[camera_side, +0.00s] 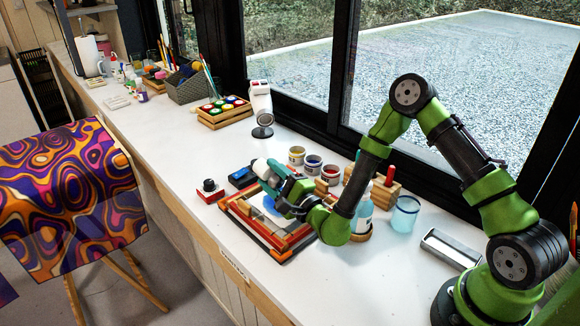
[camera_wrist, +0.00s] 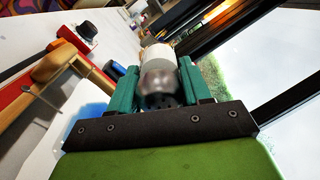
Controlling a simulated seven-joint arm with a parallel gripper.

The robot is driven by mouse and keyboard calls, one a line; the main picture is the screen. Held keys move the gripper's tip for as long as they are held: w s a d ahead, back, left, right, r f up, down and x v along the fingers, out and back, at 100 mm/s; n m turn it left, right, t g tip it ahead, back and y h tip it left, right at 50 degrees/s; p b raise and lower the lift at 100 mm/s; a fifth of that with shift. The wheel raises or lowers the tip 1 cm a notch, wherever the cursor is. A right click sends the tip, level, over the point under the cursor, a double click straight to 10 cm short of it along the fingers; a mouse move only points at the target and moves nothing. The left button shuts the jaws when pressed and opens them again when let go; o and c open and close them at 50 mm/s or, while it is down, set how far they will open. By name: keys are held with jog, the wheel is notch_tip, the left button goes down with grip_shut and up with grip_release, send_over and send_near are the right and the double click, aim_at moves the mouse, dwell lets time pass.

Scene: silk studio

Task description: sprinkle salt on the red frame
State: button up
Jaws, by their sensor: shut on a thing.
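My gripper (camera_side: 272,183) is shut on a salt shaker (camera_side: 261,168) with a pale body and a rounded metal cap. In the wrist view the shaker (camera_wrist: 158,65) lies between the two teal fingers, its metal cap towards the camera. It looks tipped over and is held above the work. The red frame (camera_side: 262,237) lies on the white table below and in front of my gripper, beside wooden frame bars. Pale silk with a blue patch (camera_side: 270,204) shows inside; my arm hides part of it. In the wrist view a red bar (camera_wrist: 14,97) is at the left.
Paint jars (camera_side: 313,164) stand behind the frame. A red block with a black knob (camera_side: 209,186) sits left of the frame.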

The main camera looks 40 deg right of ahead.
notch_tip(320, 180, up, 3)
jog(key=shift+f, duration=0.1)
notch_tip(320, 180, down, 4)
jog(key=shift+r, duration=0.25)
jog(key=shift+d, duration=0.1)
jog(key=shift+w+d, duration=1)
jog(key=shift+d, duration=0.2)
jog(key=shift+w+d, duration=1)
jog(key=shift+d, duration=0.2)
